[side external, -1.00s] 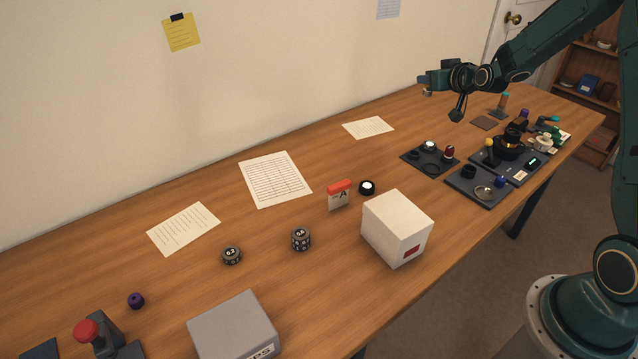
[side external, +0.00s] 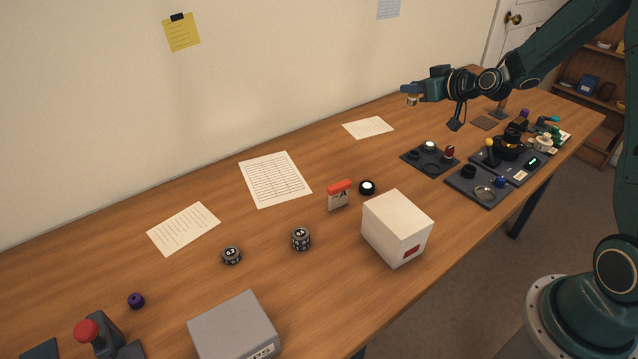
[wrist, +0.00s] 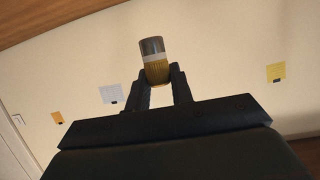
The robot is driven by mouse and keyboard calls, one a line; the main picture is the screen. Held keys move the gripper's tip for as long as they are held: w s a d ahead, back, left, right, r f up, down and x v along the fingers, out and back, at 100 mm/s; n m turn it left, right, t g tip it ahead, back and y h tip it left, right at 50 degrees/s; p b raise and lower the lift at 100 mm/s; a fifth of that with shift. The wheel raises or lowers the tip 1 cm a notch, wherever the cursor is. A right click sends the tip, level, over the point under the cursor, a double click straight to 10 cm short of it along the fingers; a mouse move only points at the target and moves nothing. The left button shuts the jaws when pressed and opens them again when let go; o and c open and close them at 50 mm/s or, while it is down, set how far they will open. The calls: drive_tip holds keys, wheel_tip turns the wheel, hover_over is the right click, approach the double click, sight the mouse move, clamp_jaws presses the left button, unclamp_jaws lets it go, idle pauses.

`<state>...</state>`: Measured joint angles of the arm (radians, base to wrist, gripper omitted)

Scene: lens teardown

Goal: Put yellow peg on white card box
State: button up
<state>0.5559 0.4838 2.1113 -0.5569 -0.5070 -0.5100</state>
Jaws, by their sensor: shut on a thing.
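My gripper (side external: 408,93) is high above the far part of the table in the side view, left of the black parts tray. In the wrist view my gripper (wrist: 162,86) is shut on the yellow peg (wrist: 156,66), a short cylinder with a yellow body and a grey end. The peg also shows small at the jaws in the side view (side external: 412,101), clear of the table. The white card box (side external: 397,226) stands upright near the table's front edge, with a bare top and a small red label on one side. My gripper is well behind and above it.
A red-topped card holder (side external: 339,195) and a black and white round part (side external: 367,187) stand just behind the box. Two dark dials (side external: 301,239) (side external: 232,255) and a grey box (side external: 233,330) are to the left. Trays with parts (side external: 478,186) lie right.

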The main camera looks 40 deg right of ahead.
drive_tip(key=s+a+r+n+g+y, duration=0.1)
drive_tip(key=s+a+r+n+y, duration=0.15)
drive_tip(key=a+n+y, duration=0.45)
wheel_tip(320, 180, up, 8)
drive_tip(key=f+n+g+y, duration=0.1)
drive_tip(key=n+g+y, duration=0.5)
drive_tip(key=n+g, duration=0.2)
hover_over(399, 212)
wheel_tip(399, 212, down, 16)
drive_tip(key=shift+r, duration=0.1)
drive_tip(key=shift+f, duration=1.9)
drive_tip(key=shift+f, duration=0.1)
drive_tip(key=o, duration=0.9)
drive_tip(key=shift+o, duration=0.2)
